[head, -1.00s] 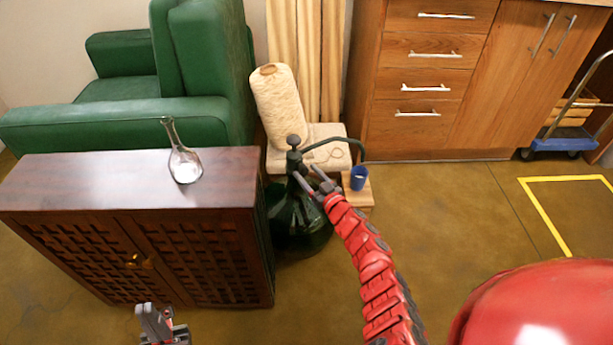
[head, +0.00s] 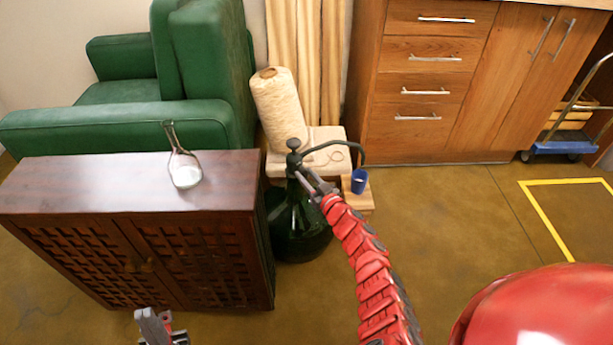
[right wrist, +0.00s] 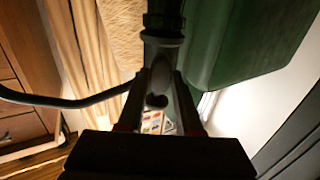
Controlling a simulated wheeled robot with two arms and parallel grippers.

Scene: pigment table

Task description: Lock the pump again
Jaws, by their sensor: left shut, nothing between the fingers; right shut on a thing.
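The pump (head: 298,222) is a dark green bottle standing on the floor, with a black neck, a round black knob on top and a hose curving to the right. My right gripper (head: 302,180) is at the pump's neck, below the knob, and is shut on it. In the right wrist view the two fingers (right wrist: 160,98) lie on either side of a grey part of the pump (right wrist: 162,65). The exact part gripped is dark and partly hidden by the fingers. My left gripper (head: 160,328) is shut and empty, low in front of the cabinet.
Behind are a green armchair (head: 95,125) and a spool of cord (head: 277,110). A blue cup (head: 359,181) sits at the hose end.

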